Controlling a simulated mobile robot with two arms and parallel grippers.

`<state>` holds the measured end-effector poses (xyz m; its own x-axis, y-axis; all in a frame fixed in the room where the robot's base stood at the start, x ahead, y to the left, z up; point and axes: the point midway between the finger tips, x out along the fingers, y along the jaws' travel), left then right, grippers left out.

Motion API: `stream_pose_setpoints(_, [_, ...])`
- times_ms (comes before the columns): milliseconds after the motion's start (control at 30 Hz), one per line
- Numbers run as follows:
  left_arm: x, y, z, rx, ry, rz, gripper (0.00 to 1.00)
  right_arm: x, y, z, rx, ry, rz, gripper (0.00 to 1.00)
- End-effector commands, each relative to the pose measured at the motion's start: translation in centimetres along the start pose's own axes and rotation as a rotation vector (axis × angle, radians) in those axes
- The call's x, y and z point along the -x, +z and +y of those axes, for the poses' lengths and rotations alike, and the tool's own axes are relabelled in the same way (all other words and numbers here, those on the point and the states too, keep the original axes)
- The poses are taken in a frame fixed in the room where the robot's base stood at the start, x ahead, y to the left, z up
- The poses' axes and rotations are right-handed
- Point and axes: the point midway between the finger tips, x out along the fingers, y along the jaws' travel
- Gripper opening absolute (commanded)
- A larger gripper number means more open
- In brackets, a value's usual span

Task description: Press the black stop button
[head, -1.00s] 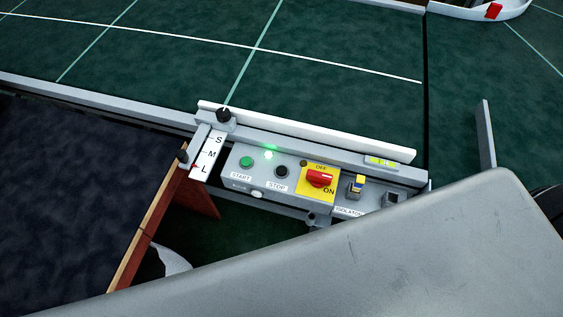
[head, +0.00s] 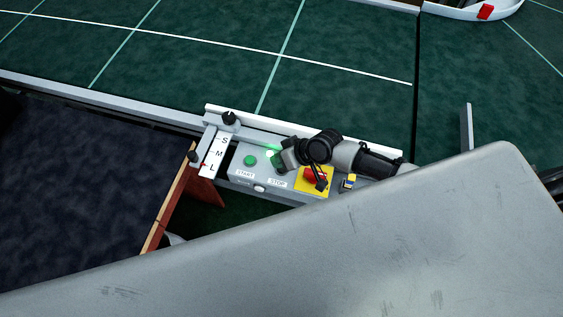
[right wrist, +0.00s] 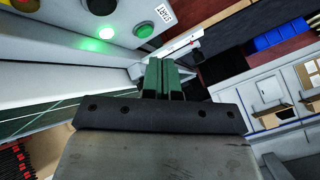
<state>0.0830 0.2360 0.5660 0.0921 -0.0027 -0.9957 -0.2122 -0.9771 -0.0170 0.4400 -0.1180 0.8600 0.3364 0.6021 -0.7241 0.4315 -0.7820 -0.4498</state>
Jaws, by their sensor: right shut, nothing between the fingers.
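The control panel (head: 233,178) stands beside the green conveyor. The STOP label (head: 277,183) shows on its front. My right gripper (head: 281,160) hangs over the panel by the STOP position and covers the black stop button in the head view. In the right wrist view a dark round button (right wrist: 101,5), which looks like the stop button, is cut off at the top edge. The gripper's green fingers (right wrist: 165,78) are together and empty there. Whether they touch anything is not clear. My left gripper is not in view.
The green START button (head: 250,160) and a lit green lamp (head: 269,154) are left of the gripper. The red switch (head: 314,174) on its yellow plate is just right, partly covered. A white rail (head: 225,108) runs behind the panel.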

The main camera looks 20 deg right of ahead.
Motion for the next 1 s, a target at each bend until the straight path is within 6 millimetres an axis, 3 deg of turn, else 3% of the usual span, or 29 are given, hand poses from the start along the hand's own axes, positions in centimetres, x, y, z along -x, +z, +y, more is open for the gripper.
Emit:
stream_pose_setpoints(33, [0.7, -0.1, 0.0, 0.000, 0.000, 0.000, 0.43, 1.1, -1.4, 0.5, -0.009, -0.006, 0.006, 0.00])
stream_pose_setpoints(100, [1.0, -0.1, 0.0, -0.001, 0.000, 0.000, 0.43, 1.7, -2.4, 0.9, -0.033, -0.019, 0.012, 0.00])
stream_pose_setpoints(300, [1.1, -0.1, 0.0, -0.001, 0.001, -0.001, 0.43, 2.3, -3.3, 1.4, -0.066, -0.034, 0.021, 0.00])
stream_pose_setpoints(667, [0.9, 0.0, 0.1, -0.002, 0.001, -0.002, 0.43, 2.1, -3.1, 1.5, -0.066, -0.034, 0.021, 0.00])
stream_pose_setpoints(1000, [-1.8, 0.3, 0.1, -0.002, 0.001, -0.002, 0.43, -0.2, -1.5, 2.9, -0.066, -0.034, 0.019, 0.00])
